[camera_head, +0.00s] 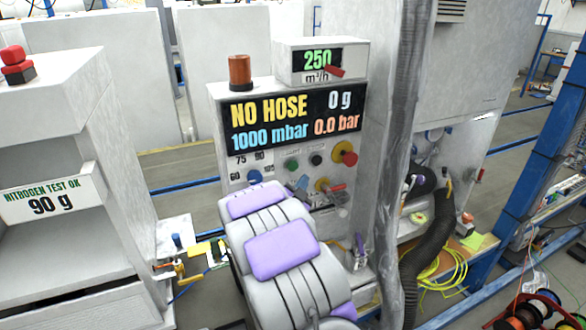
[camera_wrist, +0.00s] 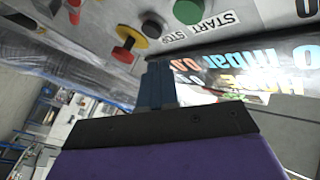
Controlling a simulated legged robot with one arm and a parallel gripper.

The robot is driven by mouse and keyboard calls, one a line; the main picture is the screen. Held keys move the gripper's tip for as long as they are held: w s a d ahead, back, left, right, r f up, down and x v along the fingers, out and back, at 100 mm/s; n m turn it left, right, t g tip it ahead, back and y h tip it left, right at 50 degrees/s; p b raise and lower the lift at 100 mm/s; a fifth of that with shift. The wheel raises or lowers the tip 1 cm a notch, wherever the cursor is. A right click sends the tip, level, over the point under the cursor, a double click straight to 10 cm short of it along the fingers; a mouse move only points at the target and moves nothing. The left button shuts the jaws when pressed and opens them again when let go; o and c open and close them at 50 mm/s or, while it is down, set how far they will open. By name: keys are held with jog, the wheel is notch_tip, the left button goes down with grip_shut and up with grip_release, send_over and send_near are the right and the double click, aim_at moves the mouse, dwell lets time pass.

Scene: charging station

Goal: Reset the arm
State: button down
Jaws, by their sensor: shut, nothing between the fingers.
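My gripper (camera_wrist: 158,75) shows in the wrist view as two blue fingers pressed together with nothing between them. They point toward the grey charging station panel, and a gap to it cannot be judged. In the head view my grey and purple arm reaches up the middle and hides the lower panel, with the blue fingertips (camera_head: 299,184) just past it. The charging station (camera_head: 370,110) has a display (camera_head: 292,116) reading NO HOSE, 0 g, 1000 mbar and 0.0 bar.
A white cabinet (camera_head: 70,120) labelled NITROGEN TEST OK, 90 g stands at left. A grey vertical pipe (camera_head: 398,130) and a black corrugated hose (camera_head: 430,255) are right of the panel. A blue post (camera_head: 545,145) is farther right. Yellow hose (camera_head: 445,270) lies coiled low at right.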

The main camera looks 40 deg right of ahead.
dwell(0.5)
jog(key=w+a+f+n+t+y, duration=0.15)
jog(key=a+n+y, duration=0.45)
jog(key=a+y, duration=0.65)
jog(key=s+a+f+n+g+y, duration=0.1)
jog(key=s+a+n+g+y, duration=0.2)
jog(key=a, duration=0.5)
jog(key=s+a+n+g, duration=0.1)
jog(key=s+a+n, duration=0.1)
jog(key=s+a, duration=0.5)
jog(key=s+a+n+g, duration=0.2)
jog(key=s+g, duration=0.1)
jog(key=s, duration=0.7)
jog(key=s+a+n+g+y, duration=0.1)
jog(key=s+a+n+g, duration=0.2)
jog(key=s, duration=0.8)
jog(key=s+a+r+n+g, duration=0.1)
jog(key=s+a+n+g, duration=0.1)
jog(key=s, duration=0.9)
jog(key=shift+a+n+g, duration=0.2)
jog(key=shift+n+g, duration=0.4)
jog(key=shift+g, duration=0.05)
